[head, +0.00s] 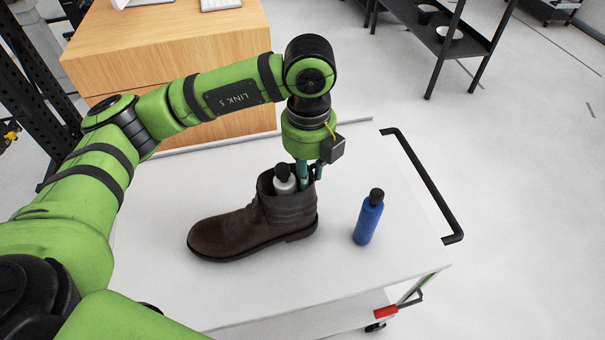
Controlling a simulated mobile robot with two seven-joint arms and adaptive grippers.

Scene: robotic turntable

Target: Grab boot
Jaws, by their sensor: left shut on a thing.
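A dark brown leather boot (245,226) stands upright on the white cart top, with its toe to the left and its shaft to the right. My left gripper (311,178) comes down from above at the right rim of the shaft. Its fingers are shut on the boot's rim, one reaching into the opening and the other by the right edge. The lower fingertips are partly hidden by the shaft. A pale bottle with a black cap (284,179) sticks out of the boot opening, beside the fingers. My right gripper is not in view.
A blue bottle with a black cap (368,218) stands on the white cart top (260,285), right of the boot. A black handle (425,187) runs along the cart's right edge. A wooden cabinet (170,60) stands behind, and a dark shelf (460,40) stands at the back right.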

